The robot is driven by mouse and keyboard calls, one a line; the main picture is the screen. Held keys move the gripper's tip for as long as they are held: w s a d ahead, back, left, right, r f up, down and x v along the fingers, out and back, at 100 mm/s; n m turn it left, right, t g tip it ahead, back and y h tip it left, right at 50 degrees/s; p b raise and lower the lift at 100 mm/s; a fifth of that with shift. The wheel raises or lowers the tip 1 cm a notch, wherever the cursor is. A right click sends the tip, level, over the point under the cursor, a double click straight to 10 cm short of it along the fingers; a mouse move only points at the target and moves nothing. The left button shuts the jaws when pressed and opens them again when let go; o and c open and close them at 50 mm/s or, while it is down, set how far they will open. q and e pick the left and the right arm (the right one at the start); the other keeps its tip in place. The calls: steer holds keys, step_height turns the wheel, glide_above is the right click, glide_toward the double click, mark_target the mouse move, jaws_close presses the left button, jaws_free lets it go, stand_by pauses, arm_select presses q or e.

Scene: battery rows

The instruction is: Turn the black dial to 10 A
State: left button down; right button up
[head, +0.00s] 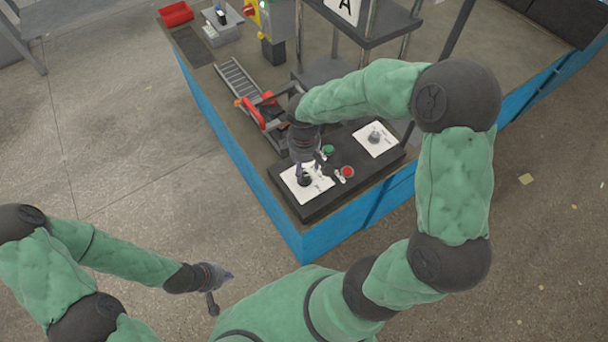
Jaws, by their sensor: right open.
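The black dial (304,181) sits on a white scale plate (322,183) at the left end of a dark control panel (367,178). My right gripper (309,171) is open and points down right over the black dial, partly hiding it. I cannot tell whether its fingers touch the dial. The scale marks are too small to read, so the dial's setting is unclear. My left gripper (222,283) is over the floor at the lower left, away from the bench; its fingers are too small to judge.
The panel also has a grey dial on a second white plate (386,145), a green button (328,150) and a red button (347,171). A red-handled device (262,109) stands behind it. A red bin (175,13) is at the far left corner.

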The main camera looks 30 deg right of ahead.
mark_target(304, 176)
step_height(304, 176, down, 5)
steer(key=shift+f+b, duration=0.1)
steer(key=shift+b, duration=0.7)
steer(key=c, duration=1.1)
steer(key=shift+c, duration=0.2)
